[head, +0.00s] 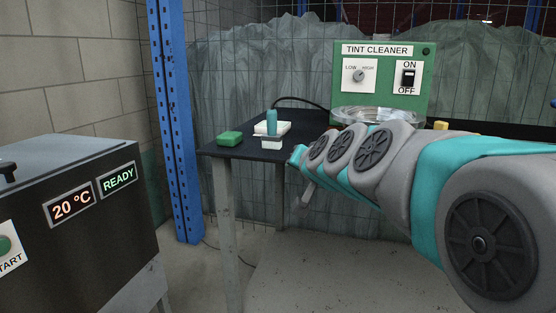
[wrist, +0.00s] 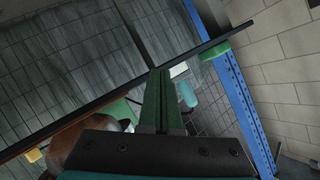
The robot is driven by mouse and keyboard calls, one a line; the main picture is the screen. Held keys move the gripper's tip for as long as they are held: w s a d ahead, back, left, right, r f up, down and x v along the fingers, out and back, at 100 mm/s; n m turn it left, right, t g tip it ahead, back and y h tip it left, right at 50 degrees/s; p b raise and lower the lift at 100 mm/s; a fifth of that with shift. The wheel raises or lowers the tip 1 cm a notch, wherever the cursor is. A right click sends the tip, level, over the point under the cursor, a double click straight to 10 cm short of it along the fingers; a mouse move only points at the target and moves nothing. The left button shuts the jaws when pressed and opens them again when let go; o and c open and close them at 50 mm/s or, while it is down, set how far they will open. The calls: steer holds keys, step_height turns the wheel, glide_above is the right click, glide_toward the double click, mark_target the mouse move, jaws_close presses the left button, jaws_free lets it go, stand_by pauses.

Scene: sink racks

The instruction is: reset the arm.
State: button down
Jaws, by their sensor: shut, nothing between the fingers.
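My arm reaches in from the right in the head view, in front of the dark table (head: 245,153). The gripper end is mostly hidden behind the arm links there. In the wrist view my gripper (wrist: 160,74) has its two dark green fingers together, with nothing between them. Past the fingers the rotated wrist view shows the table's edge, a teal bottle (wrist: 188,93) and a green block (wrist: 215,50). My gripper appears apart from these.
On the table are the green block (head: 229,138), the teal bottle (head: 271,122), white pieces (head: 272,143), a clear round dish (head: 376,114) and the green tint cleaner panel (head: 385,100). A dark machine (head: 75,235) reading READY stands left, beside a blue post (head: 173,120).

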steer(key=s+d+f+n+g+h, duration=0.15)
steer(key=s+f+g, duration=0.25)
steer(key=s+f, duration=0.45)
steer(key=s+d+f+n+g, duration=0.1)
steer(key=s+d+f+g, duration=0.15)
steer(key=s+f, duration=0.55)
steer(key=s+d+f+n+g, duration=0.15)
steer(key=s+f+g, duration=0.25)
steer(key=s+f, duration=0.45)
steer(key=s+d+f+g+h, duration=0.1)
steer(key=s+d+g, duration=0.1)
steer(key=s, duration=0.5)
steer(key=s+d+f+g+h, duration=0.1)
steer(key=s+d, duration=0.3)
steer(key=s, duration=0.4)
steer(key=shift+s+g, duration=0.3)
steer(key=shift+g, duration=0.45)
steer(key=shift+f, duration=0.1)
